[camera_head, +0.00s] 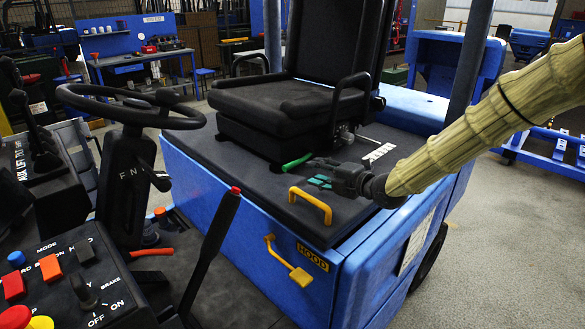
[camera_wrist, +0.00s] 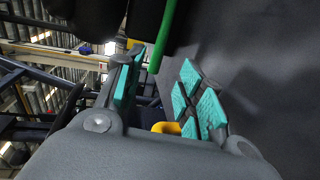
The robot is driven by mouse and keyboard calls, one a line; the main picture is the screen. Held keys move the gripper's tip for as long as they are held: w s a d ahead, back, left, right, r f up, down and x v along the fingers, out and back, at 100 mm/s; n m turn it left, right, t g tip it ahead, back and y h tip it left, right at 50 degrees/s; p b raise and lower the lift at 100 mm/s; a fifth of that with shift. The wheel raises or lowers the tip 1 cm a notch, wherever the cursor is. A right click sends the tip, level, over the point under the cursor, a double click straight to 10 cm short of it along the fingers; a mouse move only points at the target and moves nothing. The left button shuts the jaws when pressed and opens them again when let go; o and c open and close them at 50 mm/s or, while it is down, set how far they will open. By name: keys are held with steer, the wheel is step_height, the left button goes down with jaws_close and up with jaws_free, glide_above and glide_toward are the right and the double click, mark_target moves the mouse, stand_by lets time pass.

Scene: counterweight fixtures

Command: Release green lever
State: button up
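The green lever (camera_head: 297,162) sticks out at the base of the black seat, on the dark hood top. In the wrist view the green lever (camera_wrist: 163,35) reaches down from the top edge, just beyond and between my fingers. My gripper (camera_head: 318,180) is over the hood top, right of the lever and a little nearer the camera. In the wrist view my gripper (camera_wrist: 160,85) has its teal-padded fingers apart, with nothing held between them. The lever looks clear of both pads. The seat end of the lever is hidden in the wrist view.
A yellow handle (camera_head: 311,205) stands on the hood in front of my gripper. A yellow latch (camera_head: 289,262) is on the blue side. The seat (camera_head: 285,105) rises behind the lever. The steering wheel (camera_head: 130,106) and red-tipped lever (camera_head: 213,245) are at the left.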

mark_target(294, 166)
steer(key=shift+a+r, duration=0.15)
steer(key=shift+a, duration=0.15)
steer(key=p+x, duration=0.3)
steer(key=x, duration=0.7)
steer(key=shift+w+a, duration=0.15)
steer(key=shift+a, duration=0.05)
jaws_close()
